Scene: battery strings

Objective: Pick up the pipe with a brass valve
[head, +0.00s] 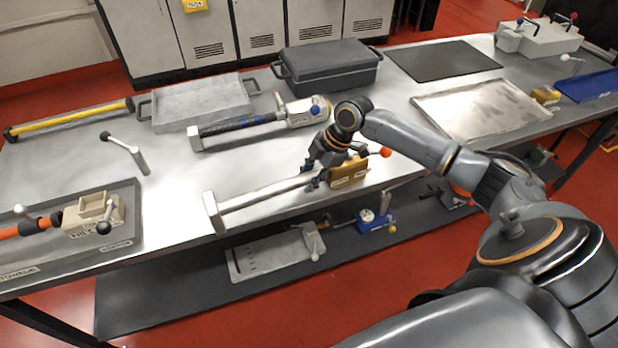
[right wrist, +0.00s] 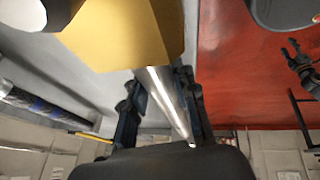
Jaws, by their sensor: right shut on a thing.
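The silver pipe (head: 265,193) with a brass valve (head: 350,172) lies along the front edge of the table, with a square end block (head: 213,212) at its left end. My right gripper (head: 318,178) is shut on the pipe just left of the brass valve. In the right wrist view the pipe (right wrist: 168,100) passes between the two dark fingers (right wrist: 163,108), and the brass valve (right wrist: 125,42) is close to them. I cannot tell whether the pipe is touching the table or slightly above it. My left gripper does not show in the head view.
A dark pipe with a grey valve (head: 240,129) lies behind. A light tray (head: 205,104) and a dark lidded case (head: 328,66) stand at the back. An L-shaped handle (head: 127,152) and a grey tray (head: 135,220) are at left. A lower shelf (head: 150,290) holds other parts.

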